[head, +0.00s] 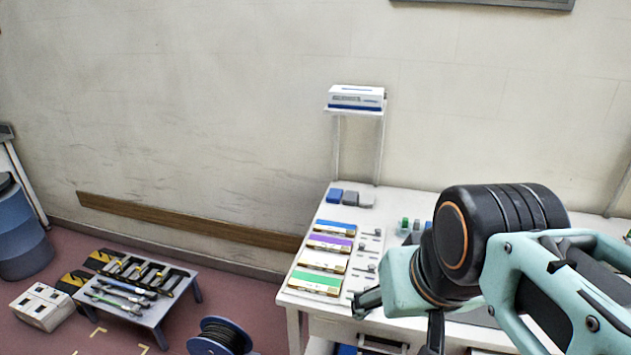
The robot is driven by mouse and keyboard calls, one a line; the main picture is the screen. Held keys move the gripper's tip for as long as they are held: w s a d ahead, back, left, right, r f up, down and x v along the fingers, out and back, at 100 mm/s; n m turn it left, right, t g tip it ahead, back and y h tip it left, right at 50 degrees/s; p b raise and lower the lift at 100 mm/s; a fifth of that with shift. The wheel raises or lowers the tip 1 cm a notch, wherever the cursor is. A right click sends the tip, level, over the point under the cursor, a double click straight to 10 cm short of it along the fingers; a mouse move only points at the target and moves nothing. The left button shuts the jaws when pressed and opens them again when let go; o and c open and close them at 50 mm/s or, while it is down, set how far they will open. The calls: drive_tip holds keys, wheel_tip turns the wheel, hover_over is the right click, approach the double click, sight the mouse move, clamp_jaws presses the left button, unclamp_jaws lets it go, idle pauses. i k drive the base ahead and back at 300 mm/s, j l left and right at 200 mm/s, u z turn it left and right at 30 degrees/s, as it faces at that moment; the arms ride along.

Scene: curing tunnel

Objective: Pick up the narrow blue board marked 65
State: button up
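On the white bench (398,201) lies a column of flat boards. The one at the back has a blue strip (336,227); it is the only blue one in that column. I cannot read any number on it at this size, so I cannot confirm the 65. My gripper (368,302) shows only in part at the bench's front, to the right of and nearer than the boards, apart from the blue one. My arm hides much of it, and I cannot tell whether its fingers are open.
Purple (329,243), white (321,262) and green (315,283) boards lie in front of the blue one. Small blue and grey blocks (350,198) sit behind. A raised shelf (356,108) holds a box. A low tool table (140,291) and cable reel (221,338) stand left.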

sight(325, 226)
drive_tip(key=i+j+z, duration=0.15)
drive_tip(key=i, duration=0.35)
drive_tip(key=i+j+z, duration=0.15)
drive_tip(key=i+j, duration=0.2)
drive_tip(key=i, duration=0.1)
